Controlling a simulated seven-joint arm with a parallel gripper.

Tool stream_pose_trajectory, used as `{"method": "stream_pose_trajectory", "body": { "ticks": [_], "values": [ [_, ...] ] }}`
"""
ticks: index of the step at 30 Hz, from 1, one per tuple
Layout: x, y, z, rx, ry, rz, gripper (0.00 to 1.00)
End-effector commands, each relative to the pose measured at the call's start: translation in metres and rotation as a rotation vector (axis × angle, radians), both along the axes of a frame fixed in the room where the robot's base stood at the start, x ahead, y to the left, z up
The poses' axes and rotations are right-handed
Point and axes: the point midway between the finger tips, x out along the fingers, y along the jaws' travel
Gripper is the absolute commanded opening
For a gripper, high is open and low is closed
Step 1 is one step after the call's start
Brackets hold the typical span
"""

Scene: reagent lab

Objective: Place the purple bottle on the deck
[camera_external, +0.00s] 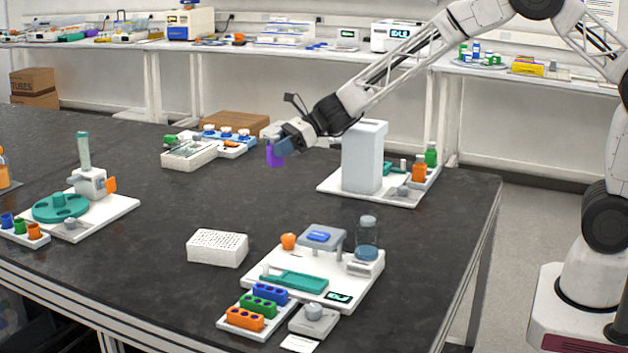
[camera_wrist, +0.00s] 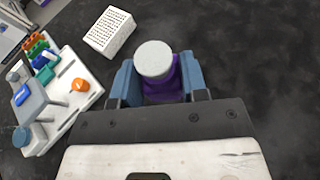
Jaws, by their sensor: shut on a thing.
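The purple bottle (camera_external: 274,155) hangs in the air above the dark bench, left of the tall white tower. My gripper (camera_external: 283,147) is shut on it. In the wrist view the purple bottle (camera_wrist: 164,90) shows its round white cap, with a blue finger of my gripper (camera_wrist: 158,84) on each side. A white deck (camera_external: 330,187) carries the tower, with a green bottle (camera_external: 431,156) and an orange bottle (camera_external: 419,172) along its right side. I cannot tell from the frames which white base the task calls the deck.
A white perforated rack (camera_external: 217,248) stands near the middle. A front station (camera_external: 350,285) holds a teal tray and a glass jar. A carousel station (camera_external: 115,210) is at left, and trays (camera_external: 190,156) are at the back. The dark bench between is clear.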

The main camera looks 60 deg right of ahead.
Motion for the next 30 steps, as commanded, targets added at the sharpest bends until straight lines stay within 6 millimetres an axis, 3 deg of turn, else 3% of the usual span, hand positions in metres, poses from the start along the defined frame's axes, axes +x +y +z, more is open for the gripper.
{"method": "stream_pose_trajectory", "body": {
  "ticks": [15,30],
  "values": [
    [0.012,-0.041,0.035,0.0,-0.003,-0.297,0.14],
    [0.008,-0.084,0.058,0.0,-0.002,-0.573,0.14]
  ]
}}
